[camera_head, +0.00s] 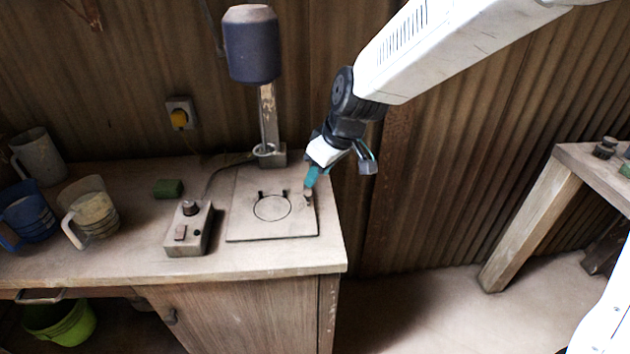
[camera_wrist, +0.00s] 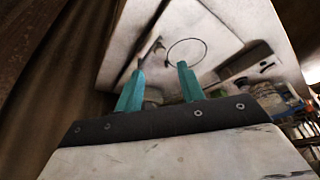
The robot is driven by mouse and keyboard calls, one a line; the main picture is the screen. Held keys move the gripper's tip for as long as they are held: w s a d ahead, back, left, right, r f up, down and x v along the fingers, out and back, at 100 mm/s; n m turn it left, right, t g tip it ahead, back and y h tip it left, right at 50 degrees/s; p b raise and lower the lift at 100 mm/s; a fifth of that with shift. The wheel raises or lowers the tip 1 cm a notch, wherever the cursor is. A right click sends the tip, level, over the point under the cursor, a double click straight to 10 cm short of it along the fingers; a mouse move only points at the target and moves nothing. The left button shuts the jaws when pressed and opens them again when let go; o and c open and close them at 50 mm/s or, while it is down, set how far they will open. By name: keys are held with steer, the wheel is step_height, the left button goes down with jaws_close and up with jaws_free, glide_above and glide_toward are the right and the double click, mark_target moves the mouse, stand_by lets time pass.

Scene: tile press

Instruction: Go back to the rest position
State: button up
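My gripper (camera_head: 309,184) hangs at the right side of the press plate (camera_head: 250,222), close to its right edge. Its two teal fingers also show in the wrist view (camera_wrist: 161,68), spread apart with a gap between them. I see nothing clamped at the fingertips. A small brownish part (camera_head: 308,196) shows just below the fingers; whether they touch it I cannot tell. The plate carries a dark circle outline and two small dark pegs. The press column (camera_head: 268,115) with its dark blue-grey head (camera_head: 252,45) stands behind the plate.
A control box (camera_head: 189,229) with a knob sits left of the plate. A green block (camera_head: 168,188) and several mugs, one blue (camera_head: 27,215), stand further left. A wooden table (camera_head: 575,165) stands at the right. Floor between table and bench is clear.

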steer(key=shift+s+d+r, duration=0.15)
steer(key=shift+r, duration=0.3)
steer(key=s+d+r+m+h, duration=0.1)
steer(key=s+d+r+m, duration=0.2)
steer(key=s+d, duration=0.4)
steer(key=s+d+r+m+g+h, duration=0.1)
steer(key=s+d+r+m, duration=0.2)
steer(key=s+d, duration=0.5)
steer(key=s+d+r+m+h, duration=0.1)
steer(key=s+d+r+m, duration=0.2)
steer(key=s+d, duration=0.5)
steer(key=s, duration=0.5)
steer(key=shift+r+m+g, duration=0.25)
steer(key=shift+m+g, duration=0.05)
steer(key=shift+m, duration=0.1)
